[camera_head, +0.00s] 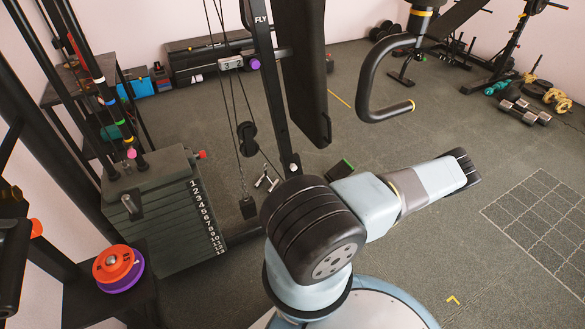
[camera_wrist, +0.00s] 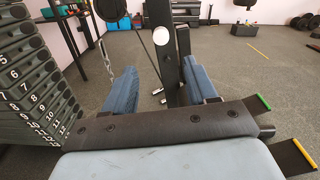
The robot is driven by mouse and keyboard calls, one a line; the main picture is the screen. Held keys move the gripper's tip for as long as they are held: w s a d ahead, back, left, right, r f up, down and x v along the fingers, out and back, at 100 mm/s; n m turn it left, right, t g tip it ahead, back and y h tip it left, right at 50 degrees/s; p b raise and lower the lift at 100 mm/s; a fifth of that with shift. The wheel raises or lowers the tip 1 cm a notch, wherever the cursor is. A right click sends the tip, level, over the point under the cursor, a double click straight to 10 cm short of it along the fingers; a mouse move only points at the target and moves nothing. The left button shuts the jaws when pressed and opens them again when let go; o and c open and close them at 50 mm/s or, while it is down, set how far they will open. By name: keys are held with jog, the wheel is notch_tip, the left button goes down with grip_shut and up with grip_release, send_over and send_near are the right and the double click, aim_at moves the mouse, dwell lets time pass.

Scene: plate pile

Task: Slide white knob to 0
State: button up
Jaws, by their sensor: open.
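A round white knob (camera_wrist: 160,36) shows in the wrist view, in front of a dark post near the top middle. The number it stands at cannot be read. My gripper (camera_wrist: 158,64) is in the wrist view, its two blue fingers spread apart. Nothing is seen held between them. The knob appears above and beyond the fingertips, apart from them. In the head view a plate with the numbers 3 and 2 (camera_head: 231,63) sits on a horizontal bar left of the tall post.
A numbered weight stack (camera_wrist: 30,75) stands close on the left of the wrist view; the stack (camera_head: 165,205) also shows in the head view. A black curved handle (camera_head: 372,85) hangs to the right. Orange and purple discs (camera_head: 118,266) lie lower left.

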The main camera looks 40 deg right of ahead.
aim_at(295, 169)
jog(key=x, duration=1.3)
jog(key=shift+d, duration=0.15)
jog(key=shift+s, duration=0.1)
grip_shut()
